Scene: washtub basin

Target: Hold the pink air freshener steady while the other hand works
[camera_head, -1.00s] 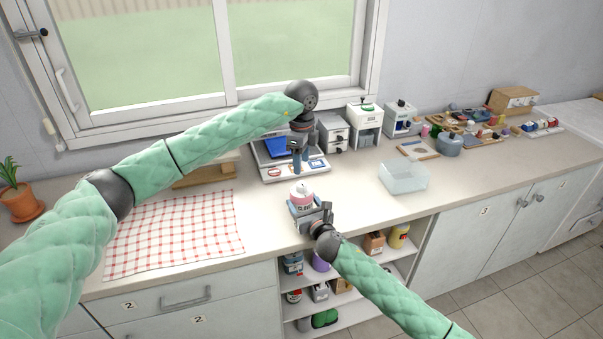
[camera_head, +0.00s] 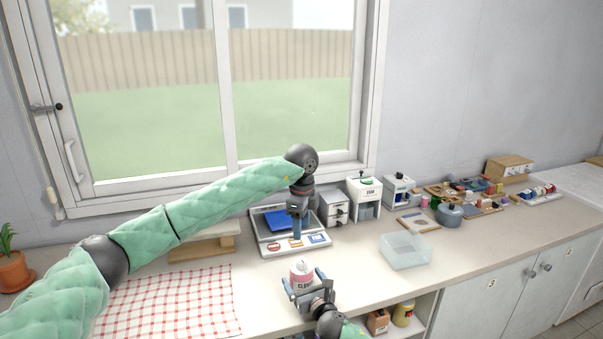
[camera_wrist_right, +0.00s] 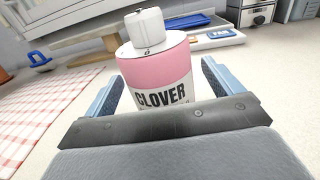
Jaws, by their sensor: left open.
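The pink air freshener (camera_head: 301,273) stands upright near the front edge of the counter. It has a white cap and a white label reading "CLOVER", clear in the right wrist view (camera_wrist_right: 162,75). My right gripper (camera_head: 305,280) reaches in from the front, with one finger on each side of the can. The right wrist view shows a narrow gap by the right finger; whether the fingers press on the can I cannot tell. My left gripper (camera_head: 297,230) points down, open and empty, over the front of the scale (camera_head: 290,243), behind the air freshener.
A clear plastic bin (camera_head: 404,251) stands to the right of the air freshener. A red checked cloth (camera_head: 180,303) lies to the left. Small white machines (camera_head: 364,197) stand at the back, with a pot (camera_head: 449,216) and clutter farther right. The counter between bin and air freshener is free.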

